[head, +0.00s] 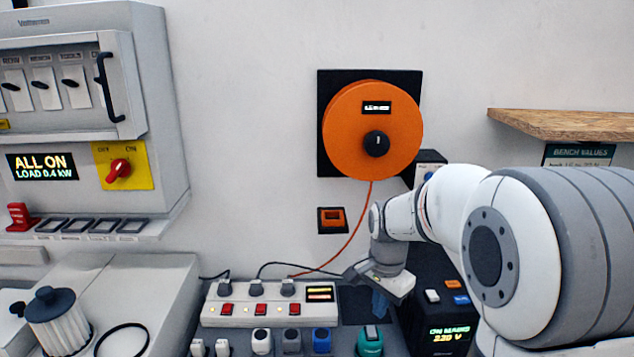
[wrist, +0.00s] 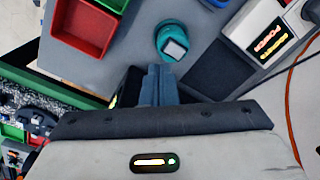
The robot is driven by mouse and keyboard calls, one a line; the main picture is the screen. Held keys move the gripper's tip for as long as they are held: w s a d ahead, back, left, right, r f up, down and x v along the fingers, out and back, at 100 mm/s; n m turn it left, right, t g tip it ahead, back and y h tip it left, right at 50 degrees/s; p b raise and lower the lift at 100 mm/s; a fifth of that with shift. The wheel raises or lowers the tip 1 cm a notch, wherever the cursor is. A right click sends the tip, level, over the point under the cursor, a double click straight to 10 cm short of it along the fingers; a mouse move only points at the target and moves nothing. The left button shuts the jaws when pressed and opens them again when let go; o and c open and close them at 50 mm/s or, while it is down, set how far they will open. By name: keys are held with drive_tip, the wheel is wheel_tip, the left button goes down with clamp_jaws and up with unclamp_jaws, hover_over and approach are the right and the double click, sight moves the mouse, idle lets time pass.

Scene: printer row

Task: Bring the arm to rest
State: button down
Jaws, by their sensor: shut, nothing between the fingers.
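My gripper (wrist: 160,75) shows in the wrist view with its dark blue fingers together, shut and empty. In the head view my gripper (head: 380,305) points down over the bench, right of the white power strip (head: 255,312). A teal round plug or cap (wrist: 172,40) lies just beyond the fingertips in the wrist view, apart from them as far as I can tell. It also shows below my gripper in the head view (head: 370,342).
An orange cable reel (head: 360,130) hangs on the wall, its cable running down to the bench. A black power unit (head: 440,310) stands close right of my gripper. A wooden shelf (head: 570,124) juts out at right. A red bin (wrist: 82,30) shows in the wrist view.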

drive_tip(key=s+r+n+t, duration=0.1)
drive_tip(key=s+r+n, duration=0.1)
drive_tip(key=s+n, duration=0.3)
drive_tip(key=s+r+n+t, duration=0.1)
drive_tip(key=s+r+n, duration=0.2)
drive_tip(key=s, duration=1.1)
drive_tip(key=shift+d+n+t, duration=0.25)
drive_tip(key=shift+n+t, duration=0.15)
drive_tip(key=shift+n, duration=0.8)
drive_tip(key=w+a+g+p, duration=0.1)
drive_tip(key=w+g+p, duration=0.1)
drive_tip(key=w, duration=2.1)
drive_tip(key=shift+w+r+g, duration=0.15)
drive_tip(key=shift+w+g, duration=0.25)
drive_tip(key=shift+g, duration=0.1)
drive_tip(key=shift+a, duration=0.1)
wheel_tip(320, 180, down, 14)
drive_tip(key=p, duration=0.3)
